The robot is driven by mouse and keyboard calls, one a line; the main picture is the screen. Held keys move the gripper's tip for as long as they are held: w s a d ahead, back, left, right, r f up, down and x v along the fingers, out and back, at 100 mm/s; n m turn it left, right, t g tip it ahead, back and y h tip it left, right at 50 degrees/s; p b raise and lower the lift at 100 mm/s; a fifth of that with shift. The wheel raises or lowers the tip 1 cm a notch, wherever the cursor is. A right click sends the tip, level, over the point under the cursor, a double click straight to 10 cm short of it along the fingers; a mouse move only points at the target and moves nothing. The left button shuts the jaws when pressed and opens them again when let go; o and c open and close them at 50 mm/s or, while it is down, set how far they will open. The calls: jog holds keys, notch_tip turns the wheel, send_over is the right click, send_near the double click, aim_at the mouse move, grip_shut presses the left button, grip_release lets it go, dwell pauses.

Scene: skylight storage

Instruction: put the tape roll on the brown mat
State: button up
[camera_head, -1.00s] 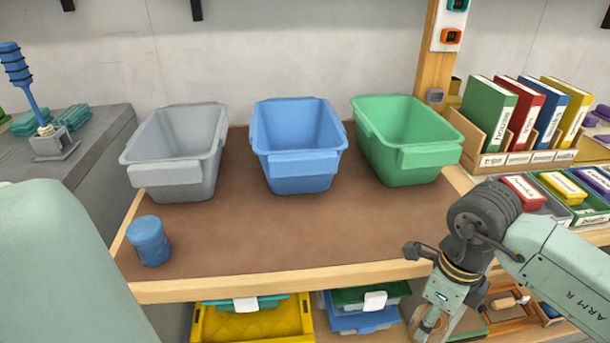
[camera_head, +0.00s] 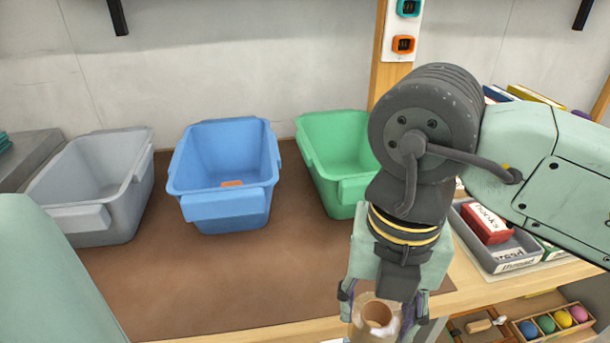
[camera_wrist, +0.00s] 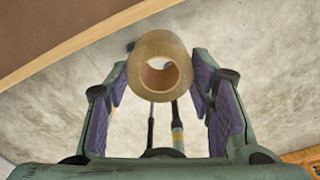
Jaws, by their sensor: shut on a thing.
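The tape roll (camera_head: 361,322) is a tan ring with a brown core, low in the head view. It also shows in the wrist view (camera_wrist: 155,47), with its hole facing the camera. My gripper (camera_head: 383,312) is shut on the tape roll, one purple-padded finger on each side of it, as the wrist view (camera_wrist: 160,85) shows. The roll is held by the front edge of the table. The brown mat (camera_head: 240,285) covers the tabletop; in the wrist view it (camera_wrist: 50,28) lies at the upper left, apart from the roll.
A grey bin (camera_head: 95,225), a blue bin (camera_head: 228,208) and a green bin (camera_head: 350,190) stand along the back of the mat. Something orange (camera_head: 232,184) shows inside the blue bin. The mat in front of the bins is clear. Labelled trays (camera_head: 505,258) stand at the right.

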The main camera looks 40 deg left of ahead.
jog(key=shift+w+a+r, duration=0.1)
jog(key=shift+w+a, duration=0.05)
jog(key=shift+w, duration=0.05)
jog(key=w+a+p, duration=0.1)
jog(key=w, duration=0.3)
jog(key=w+a+f+p, duration=0.1)
jog(key=w+a, duration=0.1)
jog(key=w, duration=0.3)
jog(key=w+a+p, duration=0.1)
jog(key=w, duration=0.4)
jog(key=shift+a+f, duration=0.2)
jog(key=shift+a, duration=0.1)
jog(key=shift+w+f, duration=0.1)
jog(key=shift+w, duration=0.2)
jog(key=shift+f+p, duration=0.25)
jog(key=shift+p, duration=0.05)
jog(key=shift+a+f+p, duration=0.1)
jog(key=shift+f+p, duration=0.25)
jog(key=shift+f, duration=1.2)
jog(key=shift+f, duration=0.15)
jog(key=o, duration=1.2)
